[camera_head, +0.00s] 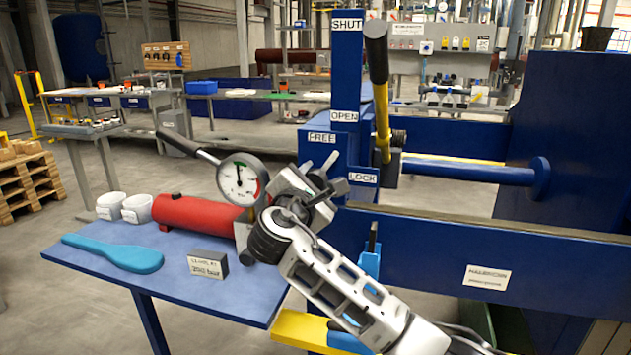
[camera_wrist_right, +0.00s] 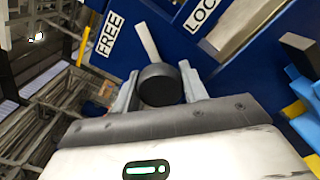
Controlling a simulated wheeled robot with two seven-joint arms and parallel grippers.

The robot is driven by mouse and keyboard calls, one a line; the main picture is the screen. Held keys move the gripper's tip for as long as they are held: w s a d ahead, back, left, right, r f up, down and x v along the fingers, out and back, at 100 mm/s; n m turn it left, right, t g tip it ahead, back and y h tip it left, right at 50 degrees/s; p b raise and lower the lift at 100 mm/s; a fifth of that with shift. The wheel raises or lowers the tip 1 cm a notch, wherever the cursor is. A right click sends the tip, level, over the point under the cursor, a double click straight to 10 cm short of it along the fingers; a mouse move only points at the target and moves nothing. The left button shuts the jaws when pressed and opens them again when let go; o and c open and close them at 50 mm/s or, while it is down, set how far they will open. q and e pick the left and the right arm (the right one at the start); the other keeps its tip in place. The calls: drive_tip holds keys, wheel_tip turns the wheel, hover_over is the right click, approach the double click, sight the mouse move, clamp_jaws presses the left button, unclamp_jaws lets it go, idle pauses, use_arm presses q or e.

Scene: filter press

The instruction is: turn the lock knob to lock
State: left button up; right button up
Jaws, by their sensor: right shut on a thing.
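The lock knob (camera_wrist_right: 160,85) is a dark round knob, seen in the right wrist view between the two fingers of my right gripper (camera_wrist_right: 155,90). A pale pointer bar (camera_wrist_right: 147,42) sticks out behind it, between the FREE label (camera_wrist_right: 110,33) and the LOCK label (camera_wrist_right: 200,14). In the head view my right gripper (camera_head: 325,185) is at the blue post just below the FREE label (camera_head: 322,138) and left of the LOCK label (camera_head: 362,178). It is shut on the knob, which it mostly hides there. My left gripper is not in view.
A long lever (camera_head: 379,90) with a black grip and yellow shaft stands upright right of the post. A pressure gauge (camera_head: 241,179) and red cylinder (camera_head: 200,214) are close left of my right gripper. A blue paddle (camera_head: 113,253) and white tubs (camera_head: 137,208) are on the blue table (camera_head: 215,295).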

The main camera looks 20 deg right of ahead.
drive_tip(key=m+b, duration=0.1)
drive_tip(key=m, duration=0.3)
drive_tip(key=shift+f+m, duration=0.15)
drive_tip(key=shift+m, duration=0.15)
drive_tip(key=shift+m+b, duration=0.55)
drive_tip(key=shift+m, duration=0.35)
use_arm(q)
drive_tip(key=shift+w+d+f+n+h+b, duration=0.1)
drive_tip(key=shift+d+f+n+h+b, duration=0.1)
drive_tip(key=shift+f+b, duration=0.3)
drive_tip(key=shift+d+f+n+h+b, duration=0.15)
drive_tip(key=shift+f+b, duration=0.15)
drive_tip(key=shift+b, duration=0.3)
use_arm(e)
drive_tip(key=m, duration=0.4)
drive_tip(key=shift+m, duration=0.3)
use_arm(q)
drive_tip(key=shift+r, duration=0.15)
use_arm(e)
drive_tip(key=o, duration=1)
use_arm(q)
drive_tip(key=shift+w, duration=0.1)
